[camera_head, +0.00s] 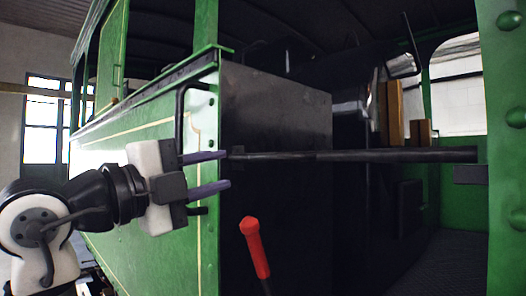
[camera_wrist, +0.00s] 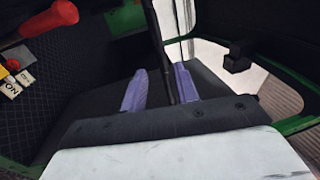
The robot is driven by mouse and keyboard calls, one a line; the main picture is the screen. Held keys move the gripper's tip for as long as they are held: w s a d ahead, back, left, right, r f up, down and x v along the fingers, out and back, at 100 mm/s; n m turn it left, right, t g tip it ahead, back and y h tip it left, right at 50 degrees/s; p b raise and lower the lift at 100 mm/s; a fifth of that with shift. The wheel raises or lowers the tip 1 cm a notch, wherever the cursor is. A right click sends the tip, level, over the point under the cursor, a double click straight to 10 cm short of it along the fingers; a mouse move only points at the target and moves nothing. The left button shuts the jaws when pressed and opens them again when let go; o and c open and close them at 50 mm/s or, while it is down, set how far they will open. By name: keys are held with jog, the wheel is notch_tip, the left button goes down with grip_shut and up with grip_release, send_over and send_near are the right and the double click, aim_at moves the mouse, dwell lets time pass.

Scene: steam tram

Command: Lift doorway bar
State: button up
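The doorway bar (camera_head: 400,156) is a dark, level rod across the doorway of the green tram. Its right end meets a bracket by the right door post, and its left end is by the dark panel's edge. My gripper (camera_head: 230,170) is at this left end, with its two purple fingers apart. In the head view the upper finger is level with the bar and the lower finger is below it. In the wrist view the bar (camera_wrist: 160,35) runs into the gap between my fingers (camera_wrist: 160,70), nearer the right one. I cannot tell whether they touch.
A red-handled lever (camera_head: 254,248) stands in front of and below the bar; a red handle (camera_wrist: 50,18) shows at upper left in the wrist view. The green side wall (camera_head: 140,190) is behind my gripper. A riveted green post (camera_head: 505,150) bounds the right side.

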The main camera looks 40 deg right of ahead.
aim_at(268, 158)
jog(key=d+p, duration=0.1)
jog(key=d, duration=0.2)
jog(key=d+r+p, duration=0.1)
jog(key=d+p, duration=0.1)
jog(key=d, duration=0.2)
jog(key=w+d+r+p, duration=0.1)
jog(key=d, duration=0.3)
jog(key=shift+r+p, duration=0.15)
jog(key=shift+p, duration=0.2)
jog(key=shift+w+d, duration=0.1)
jog(key=shift+d, duration=0.65)
grip_shut()
